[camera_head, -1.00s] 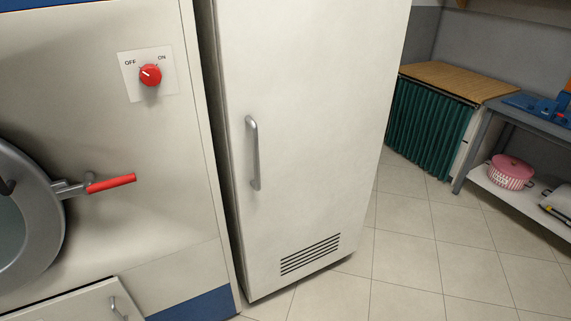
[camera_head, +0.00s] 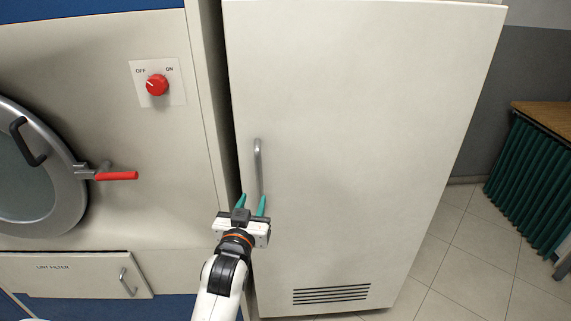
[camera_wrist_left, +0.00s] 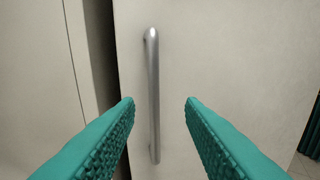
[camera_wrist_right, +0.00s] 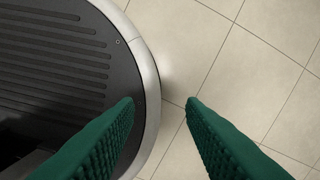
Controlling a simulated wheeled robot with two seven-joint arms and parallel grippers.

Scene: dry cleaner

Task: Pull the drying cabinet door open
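The drying cabinet door (camera_head: 360,150) is a tall cream panel with a vent near its bottom; it looks shut. Its vertical silver handle (camera_head: 258,168) is near the door's left edge. My left gripper (camera_head: 251,203) is open in front of the handle's lower end. In the left wrist view the handle (camera_wrist_left: 153,95) stands upright between the two teal fingers (camera_wrist_left: 160,102), nearer the left one, and neither finger visibly touches it. My right gripper (camera_wrist_right: 160,102) is open and empty above the floor; it does not show in the head view.
Left of the cabinet stands a machine with a red knob (camera_head: 157,85), a round door with a red lever (camera_head: 117,176), and a lint filter drawer (camera_head: 75,275). A green-curtained table (camera_head: 535,175) stands at the right. Tiled floor (camera_head: 465,245) beside the cabinet is clear.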

